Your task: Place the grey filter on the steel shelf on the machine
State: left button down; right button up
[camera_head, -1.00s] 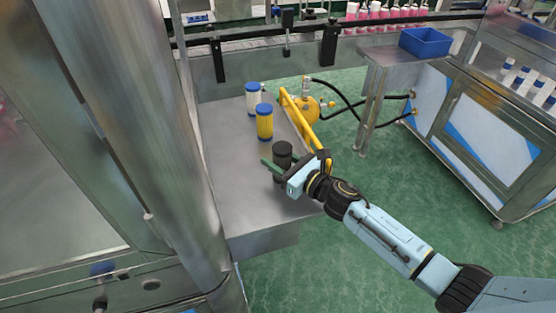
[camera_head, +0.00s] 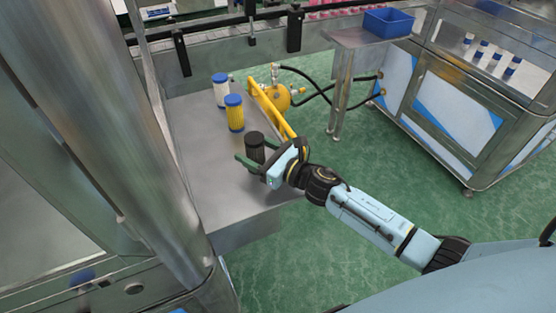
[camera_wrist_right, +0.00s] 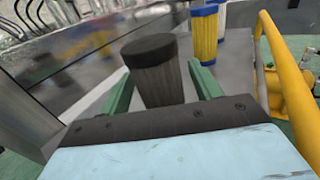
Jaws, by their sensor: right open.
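The grey filter (camera_head: 255,149), a dark cylinder with a black cap, stands upright on the steel shelf (camera_head: 215,200). My right gripper (camera_head: 246,160) is around it, with a green finger on each side. In the right wrist view the filter (camera_wrist_right: 158,75) stands between the two green fingers, with gaps visible at its sides. The right gripper is open. The filter's lower part is hidden by the gripper. My left gripper does not show.
A yellow filter with a blue cap (camera_head: 234,113) and a white one with a blue cap (camera_head: 221,90) stand behind on the shelf. A yellow rail (camera_head: 268,108) runs along the shelf's right edge. A steel column (camera_head: 110,120) rises at the left. Green floor lies right.

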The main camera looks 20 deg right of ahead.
jog(key=b+v, duration=0.1)
jog(key=v, duration=0.9)
jog(key=shift+s+d, duration=0.15)
jog(key=shift+s, duration=0.2)
